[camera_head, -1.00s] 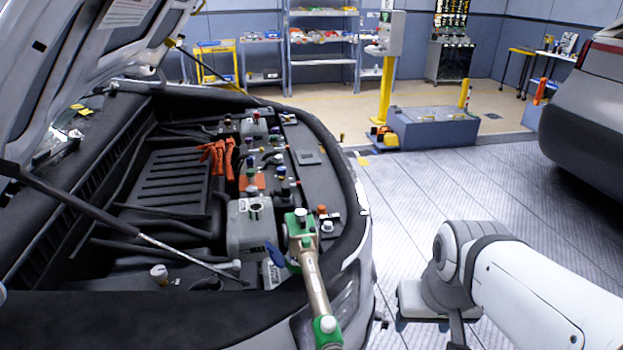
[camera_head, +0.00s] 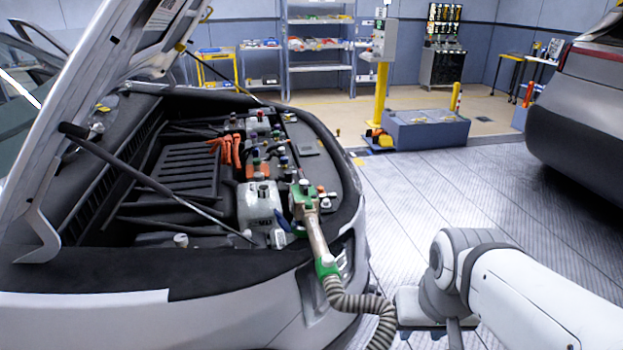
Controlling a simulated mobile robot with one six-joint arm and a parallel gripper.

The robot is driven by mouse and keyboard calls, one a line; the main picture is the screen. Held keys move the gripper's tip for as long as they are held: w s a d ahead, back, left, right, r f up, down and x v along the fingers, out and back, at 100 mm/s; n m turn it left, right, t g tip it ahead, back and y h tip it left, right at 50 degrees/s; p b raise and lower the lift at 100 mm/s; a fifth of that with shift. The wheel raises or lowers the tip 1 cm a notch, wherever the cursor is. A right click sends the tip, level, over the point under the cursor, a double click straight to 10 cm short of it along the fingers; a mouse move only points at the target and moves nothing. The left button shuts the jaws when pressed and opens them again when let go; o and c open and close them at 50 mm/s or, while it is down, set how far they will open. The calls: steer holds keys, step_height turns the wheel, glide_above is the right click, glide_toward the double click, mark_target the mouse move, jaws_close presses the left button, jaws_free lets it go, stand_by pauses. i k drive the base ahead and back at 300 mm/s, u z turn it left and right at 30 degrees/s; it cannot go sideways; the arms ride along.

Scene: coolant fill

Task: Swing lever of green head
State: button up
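The green head (camera_head: 304,196) sits at the front right edge of the open engine bay, beside a grey-white reservoir (camera_head: 259,205). A tan handle runs from it down to a green collar with a ribbed hose (camera_head: 350,300). A small blue lever (camera_head: 288,229) shows at the head's left side, partly hidden. My gripper end (camera_head: 413,308) is low on the right, over the floor, apart from the head and the hose. Its fingers are not clearly visible, so I cannot tell whether it is open.
The raised hood and its prop rod (camera_head: 150,180) stand over the left of the bay. Orange gloves (camera_head: 227,150) lie inside it. A blue-grey box (camera_head: 425,131) with a yellow post is behind, and another car (camera_head: 585,110) is at right. The floor between is clear.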

mark_target(302, 184)
steer(key=z, duration=0.4)
steer(key=i, duration=1)
steer(key=u, duration=0.45)
